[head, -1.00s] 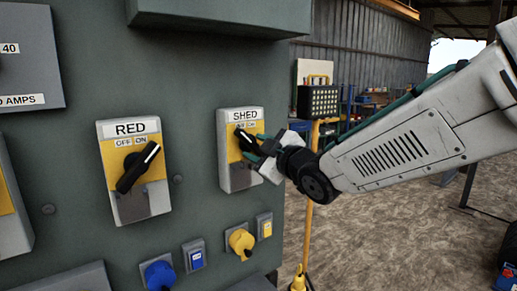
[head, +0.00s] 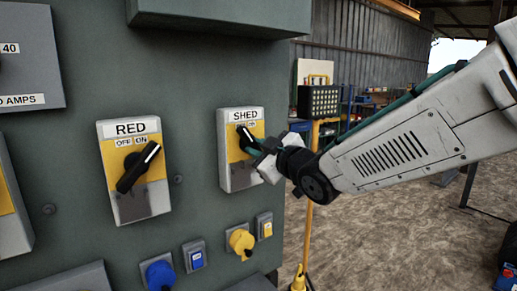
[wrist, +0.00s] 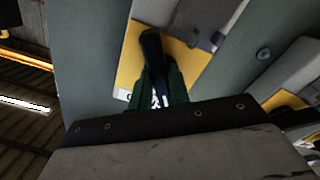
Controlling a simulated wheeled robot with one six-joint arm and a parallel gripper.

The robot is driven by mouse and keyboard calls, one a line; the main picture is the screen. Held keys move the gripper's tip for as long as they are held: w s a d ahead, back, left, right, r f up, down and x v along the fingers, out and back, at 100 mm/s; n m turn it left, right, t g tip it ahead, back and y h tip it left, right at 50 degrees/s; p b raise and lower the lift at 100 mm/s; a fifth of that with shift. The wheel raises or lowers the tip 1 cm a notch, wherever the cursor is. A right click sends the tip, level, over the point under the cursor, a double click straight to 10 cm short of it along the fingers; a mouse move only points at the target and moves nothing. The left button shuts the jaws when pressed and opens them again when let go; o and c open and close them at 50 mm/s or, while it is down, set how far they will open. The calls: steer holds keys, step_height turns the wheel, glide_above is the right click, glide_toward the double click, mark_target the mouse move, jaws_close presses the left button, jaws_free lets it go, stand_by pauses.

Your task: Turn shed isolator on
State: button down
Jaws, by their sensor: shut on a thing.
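The SHED isolator (head: 225,160) is a grey box with a yellow plate on the right part of the green panel. Its black rotary handle (head: 245,134) shows above my gripper (head: 262,150), and part of the OFF/ON label above it is covered. In the wrist view, the black handle (wrist: 152,50) runs down between the two green fingers of my gripper (wrist: 160,85), over the yellow plate (wrist: 182,58). The fingers are shut on the handle. My gripper hides the handle's lower right part in the head view.
The RED isolator (head: 132,170), with its own black handle, is to the left. Below are a blue socket (head: 160,275) and a yellow socket (head: 241,243) with small switches. A yellow stand with a lamp (head: 318,102) stands behind my gripper.

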steer(key=m, duration=0.4)
steer(key=shift+s+a, duration=0.1)
steer(key=m, duration=0.4)
steer(key=shift+s+a+m, duration=0.1)
steer(key=shift+m, duration=1.85)
steer(key=shift+a+m, duration=0.1)
steer(key=shift+m, duration=1.85)
steer(key=c, duration=1.3)
jaws_free()
